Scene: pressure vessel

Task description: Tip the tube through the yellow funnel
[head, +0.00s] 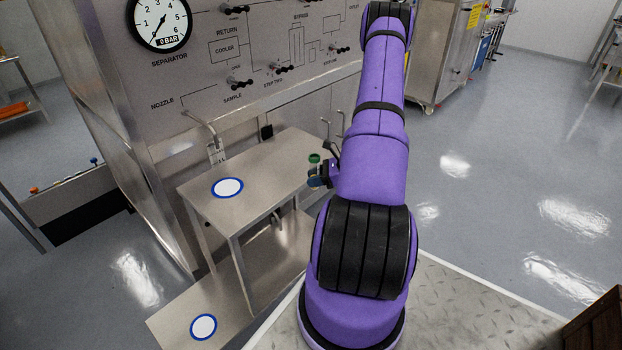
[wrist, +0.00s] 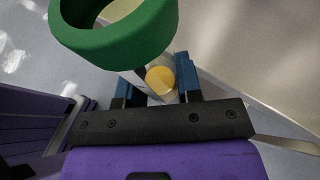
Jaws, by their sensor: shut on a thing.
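My gripper (wrist: 158,84) has its two blue-tipped fingers on either side of a yellow round-ended piece (wrist: 161,79). I cannot tell whether this piece is part of the tube or of a funnel. A thick green ring (wrist: 118,40), open in the middle, stands close to the wrist camera, with a short dark stem between it and the fingers. In the head view the green ring (head: 314,158) shows just above my gripper (head: 318,180), at the right end of the steel table. My arm hides part of this area. No whole tube or yellow funnel is plainly visible.
The steel table (head: 262,180) carries a white disc with a blue rim (head: 227,188). A lower shelf has a similar disc (head: 203,326). Behind stands the vessel panel with a gauge (head: 161,22) and a bent nozzle pipe (head: 199,122).

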